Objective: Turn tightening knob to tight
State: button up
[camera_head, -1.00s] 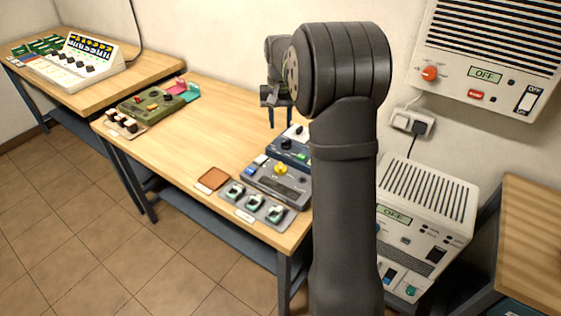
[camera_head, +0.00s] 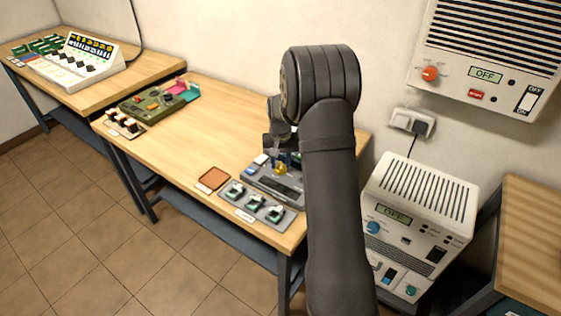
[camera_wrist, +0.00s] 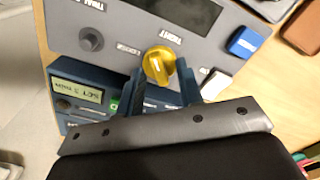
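The yellow tightening knob (camera_wrist: 157,65) sits on a grey device panel (camera_wrist: 112,18) between the printed labels TIGHT and, it seems, LOOSE. Its handle looks roughly upright in the wrist view; which label it points at is unclear. In the head view the knob (camera_head: 281,169) shows just under my gripper (camera_head: 277,160). In the wrist view the two blue fingers of my gripper (camera_wrist: 159,75) stand on either side of the knob, open, with a small gap visible on each side. How deep the fingertips reach around the knob cannot be told.
A dark blue unit with a lit display (camera_wrist: 77,94) adjoins the panel. A small dark knob (camera_wrist: 91,39), a blue switch (camera_wrist: 246,42) and a white one (camera_wrist: 215,84) are close by. A brown tray (camera_head: 212,179) and a green-switch panel (camera_head: 256,206) lie nearby. The table's middle is bare.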

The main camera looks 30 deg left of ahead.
grip_shut()
jog(key=shift+m, duration=3.2)
grip_release()
